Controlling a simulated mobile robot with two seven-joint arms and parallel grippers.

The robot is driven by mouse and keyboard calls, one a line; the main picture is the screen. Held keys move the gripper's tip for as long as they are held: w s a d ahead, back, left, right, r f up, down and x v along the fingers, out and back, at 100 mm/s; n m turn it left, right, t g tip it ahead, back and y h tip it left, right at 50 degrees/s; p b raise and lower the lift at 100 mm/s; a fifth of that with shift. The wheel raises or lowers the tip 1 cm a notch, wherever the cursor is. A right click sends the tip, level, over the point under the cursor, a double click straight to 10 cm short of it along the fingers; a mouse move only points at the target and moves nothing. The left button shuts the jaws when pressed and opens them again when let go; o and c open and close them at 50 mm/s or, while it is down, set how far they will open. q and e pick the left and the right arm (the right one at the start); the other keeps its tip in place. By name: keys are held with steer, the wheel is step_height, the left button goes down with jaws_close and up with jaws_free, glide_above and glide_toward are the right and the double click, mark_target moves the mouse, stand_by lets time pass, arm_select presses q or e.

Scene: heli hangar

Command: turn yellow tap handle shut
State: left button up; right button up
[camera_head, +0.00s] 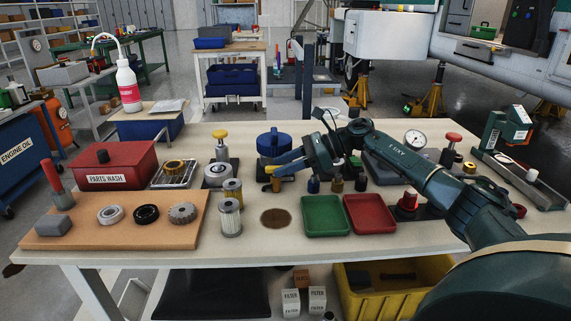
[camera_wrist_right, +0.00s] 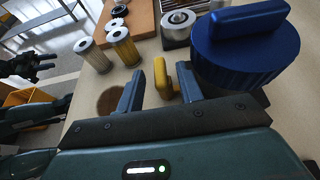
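The yellow tap handle (camera_wrist_right: 162,76) stands between the two fingers of my right gripper (camera_wrist_right: 161,92) in the right wrist view. A gap shows on both sides of it, so the gripper is open around it. In the head view the right gripper (camera_head: 275,172) reaches in from the right in front of a blue lidded drum (camera_head: 271,142), with the yellow handle (camera_head: 268,169) by its fingertips. The drum (camera_wrist_right: 243,50) is right beside the handle in the wrist view.
A round brown drain (camera_head: 275,218) lies in front of the tap. Two filters (camera_head: 230,218) stand to the left. Green (camera_head: 325,217) and red (camera_head: 369,214) trays lie to the right. Small bottles stand beneath my right wrist. A yellow-topped knob (camera_head: 220,133) stands left of the drum.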

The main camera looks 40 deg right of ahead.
steer(key=shift+d, duration=0.1)
steer(key=v, duration=1.3)
steer(key=shift+r, duration=0.1)
steer(key=shift+p, duration=0.3)
